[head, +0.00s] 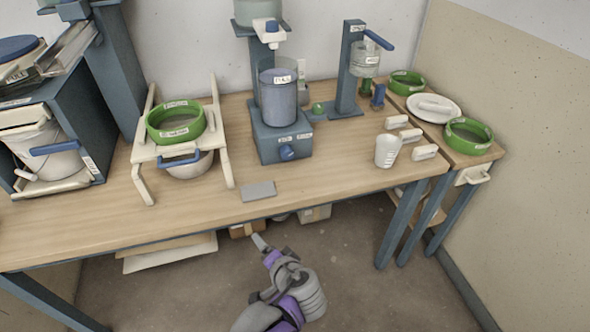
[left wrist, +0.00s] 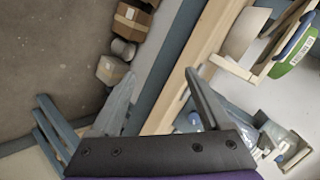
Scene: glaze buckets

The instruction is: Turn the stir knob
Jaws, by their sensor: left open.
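The stir knob (head: 287,152) is a small blue knob on the front of a blue mixer base (head: 270,137) in the head view. A grey-blue labelled pot (head: 278,95) stands on that base. My left gripper (head: 262,243) is below and in front of the table's front edge, well apart from the knob. In the left wrist view its two fingers (left wrist: 160,82) are spread with nothing between them. Bluish shapes show partly behind one finger there; I cannot tell whether the knob is among them. My right gripper is not in view.
A grey plate (head: 258,191) lies near the front edge of the wooden table (head: 330,187). A white stand (head: 141,153) holds a green ring (head: 160,133) to the left. A white cup (head: 387,151) stands to the right. Cardboard boxes (left wrist: 130,20) sit under the table.

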